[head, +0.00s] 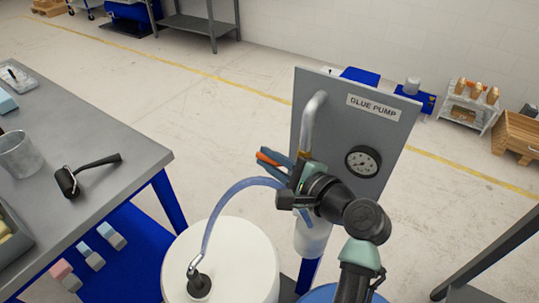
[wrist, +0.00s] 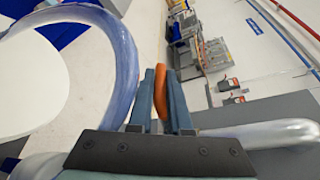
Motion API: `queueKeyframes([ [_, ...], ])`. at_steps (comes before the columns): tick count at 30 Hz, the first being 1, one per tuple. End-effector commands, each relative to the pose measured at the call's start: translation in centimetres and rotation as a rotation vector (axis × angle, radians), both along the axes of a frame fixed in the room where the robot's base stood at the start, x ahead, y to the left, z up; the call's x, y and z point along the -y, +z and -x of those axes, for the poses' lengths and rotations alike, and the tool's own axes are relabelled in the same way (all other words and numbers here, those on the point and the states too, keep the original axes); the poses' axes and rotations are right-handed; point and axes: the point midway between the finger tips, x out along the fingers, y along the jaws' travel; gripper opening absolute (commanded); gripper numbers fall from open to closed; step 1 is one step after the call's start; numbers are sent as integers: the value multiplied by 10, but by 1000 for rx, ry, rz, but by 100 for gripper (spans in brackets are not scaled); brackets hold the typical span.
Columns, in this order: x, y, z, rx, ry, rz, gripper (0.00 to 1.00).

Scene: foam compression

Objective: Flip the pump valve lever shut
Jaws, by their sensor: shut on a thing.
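The orange valve lever (head: 267,158) sticks out to the left of the glue pump panel (head: 335,100), by the lower end of a bent metal pipe (head: 313,115). My gripper (head: 272,156) is at the lever, its blue-grey fingers on either side of it and shut on it. In the wrist view the lever (wrist: 161,92) shows as an orange strip between the two fingers (wrist: 160,100). The valve body is mostly hidden behind my gripper and wrist.
A clear blue hose (head: 215,215) arches from the white drum (head: 245,262) to the pump, close to my gripper. A pressure gauge (head: 362,161) is on the panel. A grey worktable (head: 120,135) stands at left.

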Motion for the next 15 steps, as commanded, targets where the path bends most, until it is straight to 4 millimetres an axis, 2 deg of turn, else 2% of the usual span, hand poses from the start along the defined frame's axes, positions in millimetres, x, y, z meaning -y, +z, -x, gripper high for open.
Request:
queueKeyframes([
  [1, 1, -1, 0, -3, -1, 3, 0],
  [2, 1, -2, 0, -3, -1, 3, 18],
  [6, 1, -1, 0, -2, -1, 2, 44],
  [7, 1, -1, 0, -2, -1, 2, 47],
  [15, 1, -1, 1, -2, -1, 0, 47],
])
